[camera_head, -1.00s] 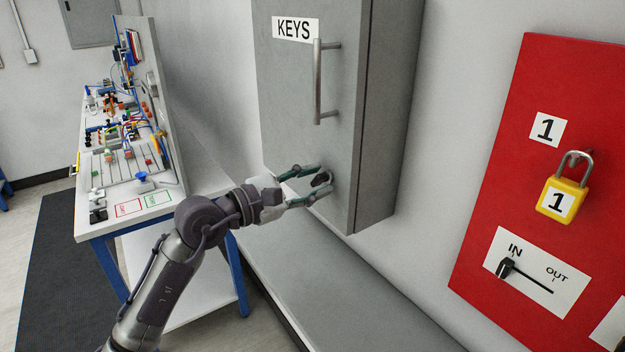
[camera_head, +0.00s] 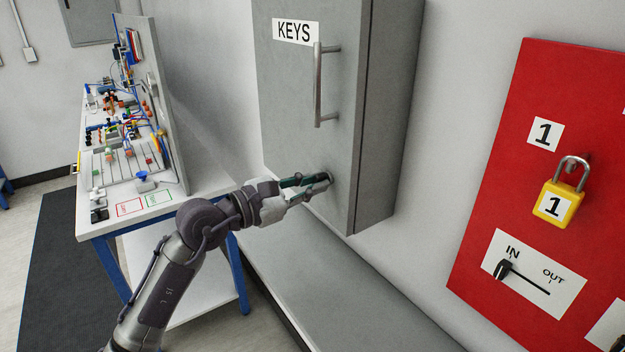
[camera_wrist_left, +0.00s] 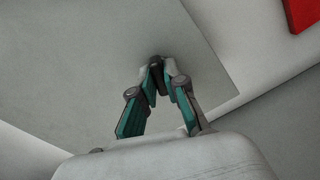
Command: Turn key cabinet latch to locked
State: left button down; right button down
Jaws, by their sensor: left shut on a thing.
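The grey key cabinet (camera_head: 285,95) hangs on the wall with its door closed, a "KEYS" label at the top and a vertical bar handle (camera_head: 318,85). My left gripper (camera_head: 325,180) is at the lower right of the door, with its fingers shut on the small dark latch (camera_head: 329,176). The fingers hide most of the latch, so its turn position cannot be read. In the left wrist view the fingertips (camera_wrist_left: 158,67) close together around the dark latch against the grey door. My right gripper is not in view.
A red board (camera_head: 540,140) with a yellow padlock (camera_head: 558,203) and an IN/OUT lever (camera_head: 505,268) is to the right. A workbench (camera_head: 150,207) with wired parts stands at the left. A grey ledge (camera_head: 330,285) runs below the cabinet.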

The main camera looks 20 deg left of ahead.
pick_arm(q)
jog(key=n+p, duration=0.1)
jog(key=n, duration=0.2)
jog(key=shift+r+p, duration=0.1)
jog(key=shift+p, duration=0.3)
jog(key=shift+n+p, duration=0.6)
jog(key=shift+n, duration=0.3)
jog(key=c, duration=1.2)
grip_release()
jog(key=v, duration=1.2)
